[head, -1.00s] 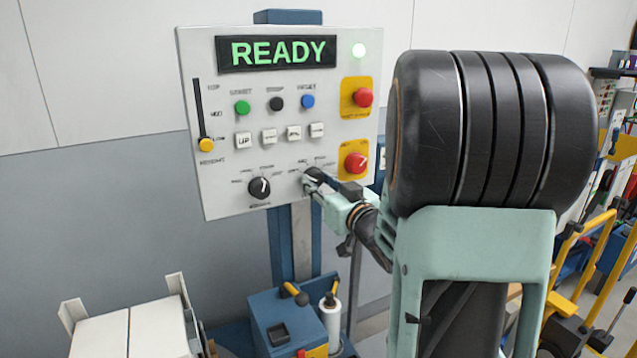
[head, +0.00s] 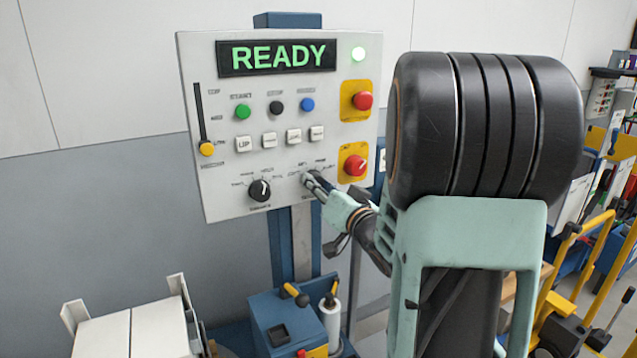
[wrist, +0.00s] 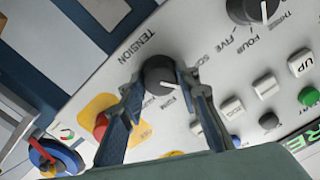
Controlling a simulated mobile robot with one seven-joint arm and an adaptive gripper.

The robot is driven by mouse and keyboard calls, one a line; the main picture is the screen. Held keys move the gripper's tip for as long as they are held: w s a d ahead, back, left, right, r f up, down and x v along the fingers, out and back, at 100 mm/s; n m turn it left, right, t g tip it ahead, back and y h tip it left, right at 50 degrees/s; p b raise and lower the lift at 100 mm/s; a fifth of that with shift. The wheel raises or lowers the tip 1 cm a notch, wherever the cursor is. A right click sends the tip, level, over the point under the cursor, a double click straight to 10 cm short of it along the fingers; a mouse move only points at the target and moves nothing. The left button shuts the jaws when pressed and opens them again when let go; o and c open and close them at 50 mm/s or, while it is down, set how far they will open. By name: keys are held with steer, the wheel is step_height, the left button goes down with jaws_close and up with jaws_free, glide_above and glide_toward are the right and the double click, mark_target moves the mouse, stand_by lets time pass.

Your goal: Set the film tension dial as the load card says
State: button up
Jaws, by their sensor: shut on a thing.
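My gripper (wrist: 165,86) is shut on this dial, one blue-grey finger on each side. In the head view my gripper (head: 311,181) covers most of the dial at the panel's lower middle. The panel (head: 225,180) has a screen (head: 278,56) reading READY in green. I cannot make out a load card.
A second black dial (head: 260,190) sits left of the gripped one. Red knobs on yellow plates (head: 363,100) are on the right, with several push buttons (head: 243,111) above the dials. A yellow slider (head: 206,149) is at the left edge. A blue unit (head: 285,322) stands below.

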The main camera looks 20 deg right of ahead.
steer(key=shift+m+p, duration=0.35)
steer(key=shift+m, duration=0.95)
steer(key=o, duration=1.2)
steer(key=shift+c, duration=0.2)
steer(key=s, duration=0.7)
steer(key=shift+s, duration=0.3)
steer(key=shift+d, duration=0.1)
